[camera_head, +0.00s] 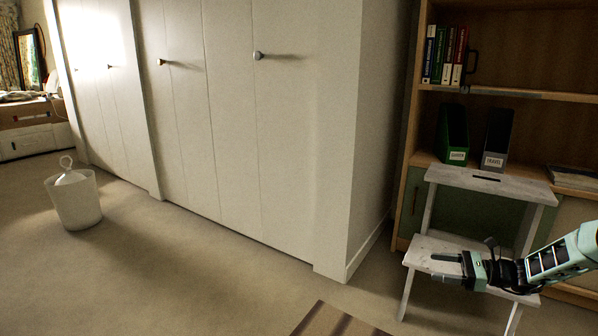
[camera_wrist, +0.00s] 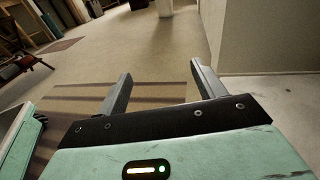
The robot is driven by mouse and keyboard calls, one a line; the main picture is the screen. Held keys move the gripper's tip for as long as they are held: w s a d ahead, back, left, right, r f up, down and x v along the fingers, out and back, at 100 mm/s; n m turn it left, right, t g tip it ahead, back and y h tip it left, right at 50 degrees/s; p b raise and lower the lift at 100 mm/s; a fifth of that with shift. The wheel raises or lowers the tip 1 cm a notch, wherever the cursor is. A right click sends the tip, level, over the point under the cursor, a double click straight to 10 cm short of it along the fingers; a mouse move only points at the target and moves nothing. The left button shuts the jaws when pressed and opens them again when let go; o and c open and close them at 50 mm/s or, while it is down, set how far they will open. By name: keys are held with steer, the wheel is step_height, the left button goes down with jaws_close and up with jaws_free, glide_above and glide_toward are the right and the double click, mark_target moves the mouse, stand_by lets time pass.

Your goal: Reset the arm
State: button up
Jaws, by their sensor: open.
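My gripper (camera_head: 446,267) is at the right of the head view, at the end of my mint-green arm, in front of a white step stool (camera_head: 491,181). I cannot tell whether it touches the stool. In the wrist view my gripper (camera_wrist: 160,82) has its two grey fingers wide apart, with nothing between them. Beyond the fingers lie carpet and a striped rug (camera_wrist: 75,98).
A white wardrobe (camera_head: 230,110) fills the middle. A wooden bookcase (camera_head: 540,97) with books and file holders stands behind the stool. A white bin (camera_head: 74,203) stands at the left. The carpet at front left is clear; a striped rug (camera_head: 335,322) lies at the bottom.

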steer(key=s+a+r+n+g+h+p, duration=0.1)
steer(key=s+a+r+n+g+p, duration=0.2)
steer(key=a+r, duration=0.4)
steer(key=s+a+r+n+g+h, duration=0.1)
steer(key=s+a+r+n+g, duration=0.3)
steer(key=a, duration=0.6)
steer(key=s+a+r+n+g+h+p, duration=0.25)
steer(key=s+a+r+n+h, duration=0.25)
steer(key=s+a+r+n, duration=0.35)
steer(key=s+r+n+t+h+p, duration=0.1)
steer(key=s+r+n+h+p, duration=0.25)
steer(key=s, duration=0.55)
steer(key=s+r+n+t+h+p, duration=0.15)
steer(key=s+r+n, duration=0.35)
steer(key=s, duration=0.5)
steer(key=s+r+n+t+h+p, duration=0.1)
steer(key=s+r+n+h, duration=0.2)
steer(key=s+n, duration=0.45)
step_height(320, 180, up, 37)
steer(key=s+m+p, duration=0.1)
steer(key=m+p, duration=0.1)
steer(key=p, duration=3.5)
steer(key=shift+s+p, duration=0.25)
steer(key=shift+p, duration=0.15)
